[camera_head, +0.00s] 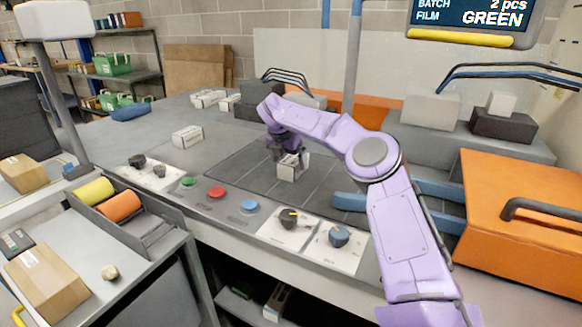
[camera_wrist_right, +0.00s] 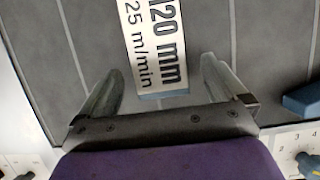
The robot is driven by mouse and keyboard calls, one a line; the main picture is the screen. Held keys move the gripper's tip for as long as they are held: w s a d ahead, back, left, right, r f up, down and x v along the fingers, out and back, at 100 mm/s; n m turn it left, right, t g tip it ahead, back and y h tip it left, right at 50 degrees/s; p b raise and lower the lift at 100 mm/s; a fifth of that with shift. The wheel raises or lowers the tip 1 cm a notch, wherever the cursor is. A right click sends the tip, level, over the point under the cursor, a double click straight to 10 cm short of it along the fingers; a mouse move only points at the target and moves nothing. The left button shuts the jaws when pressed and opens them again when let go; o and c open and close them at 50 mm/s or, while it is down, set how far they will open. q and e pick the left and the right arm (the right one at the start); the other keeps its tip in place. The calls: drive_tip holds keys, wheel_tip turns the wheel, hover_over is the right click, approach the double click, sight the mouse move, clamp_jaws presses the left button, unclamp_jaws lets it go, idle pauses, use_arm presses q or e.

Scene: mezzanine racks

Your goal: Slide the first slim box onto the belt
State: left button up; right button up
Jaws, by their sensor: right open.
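My right gripper (camera_head: 288,155) is over the dark belt (camera_head: 245,172), at the end of my purple arm. It is open. A small white box (camera_head: 291,172) shows on the belt at its fingers. In the right wrist view, a white printed piece (camera_wrist_right: 158,45) reading "120 mm" and "25 m/min" extends toward the space between the open fingers (camera_wrist_right: 160,88); visible gaps separate it from both. It seems to be the same box. Another white slim box (camera_head: 187,136) lies on the grey surface left of the belt. More pale boxes (camera_head: 208,98) lie farther back. My left gripper is not seen.
Red (camera_head: 216,193) and blue (camera_head: 249,206) buttons and dark knobs (camera_head: 339,236) line the front edge. Blue bars (camera_head: 350,202) and an orange housing (camera_head: 520,205) stand right. A tray with film rolls (camera_head: 120,205) and a cardboard box (camera_head: 47,283) are at left.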

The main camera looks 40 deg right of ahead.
drive_tip(key=v, duration=0.6)
drive_tip(key=shift+a+r, duration=0.2)
drive_tip(key=shift+r, duration=0.2)
drive_tip(key=shift+s, duration=0.1)
